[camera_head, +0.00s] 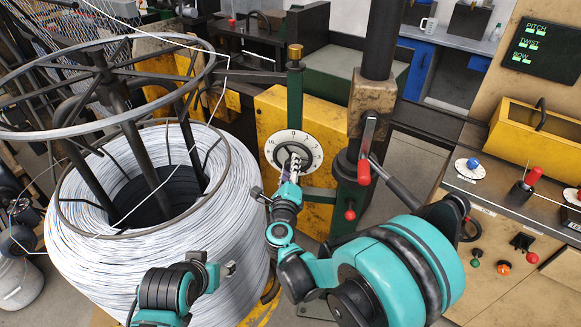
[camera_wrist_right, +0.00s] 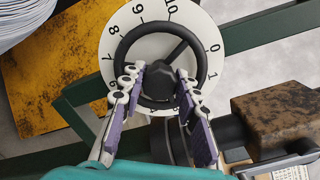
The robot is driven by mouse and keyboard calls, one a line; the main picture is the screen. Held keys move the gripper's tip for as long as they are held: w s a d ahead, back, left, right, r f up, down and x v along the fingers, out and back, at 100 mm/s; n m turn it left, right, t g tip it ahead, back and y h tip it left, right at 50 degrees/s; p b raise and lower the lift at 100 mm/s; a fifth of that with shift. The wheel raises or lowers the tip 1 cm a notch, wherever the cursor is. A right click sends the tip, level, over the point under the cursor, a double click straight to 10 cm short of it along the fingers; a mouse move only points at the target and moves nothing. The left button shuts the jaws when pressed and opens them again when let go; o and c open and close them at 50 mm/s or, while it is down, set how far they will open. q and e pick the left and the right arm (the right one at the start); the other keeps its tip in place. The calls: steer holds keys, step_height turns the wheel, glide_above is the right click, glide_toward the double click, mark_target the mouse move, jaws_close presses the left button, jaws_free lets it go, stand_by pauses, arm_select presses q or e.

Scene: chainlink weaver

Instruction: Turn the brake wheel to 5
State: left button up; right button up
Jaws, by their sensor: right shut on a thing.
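The brake wheel is a black ring with a dark hub, in front of a white numbered dial (camera_head: 309,147). In the right wrist view the wheel (camera_wrist_right: 122,50) fills the middle, over the dial (camera_wrist_right: 205,25). One spoke runs from the hub to the upper right. My right gripper (camera_head: 292,163) reaches the wheel from below; its purple-padded fingers (camera_wrist_right: 160,95) are closed on the wheel, on either side of the hub.
A large wire coil (camera_head: 225,225) on a reel stands left of the dial. A red-handled lever (camera_head: 364,170) and a dark post (camera_head: 378,50) stand close on the right. A control desk (camera_head: 510,215) with knobs is at far right. A yellow panel (camera_head: 265,115) backs the dial.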

steer(key=o, duration=1.2)
steer(key=shift+c, duration=0.2)
steer(key=shift+s, duration=0.1)
steer(key=s+a, duration=0.1)
steer(key=s, duration=1)
steer(key=shift+s, duration=0.4)
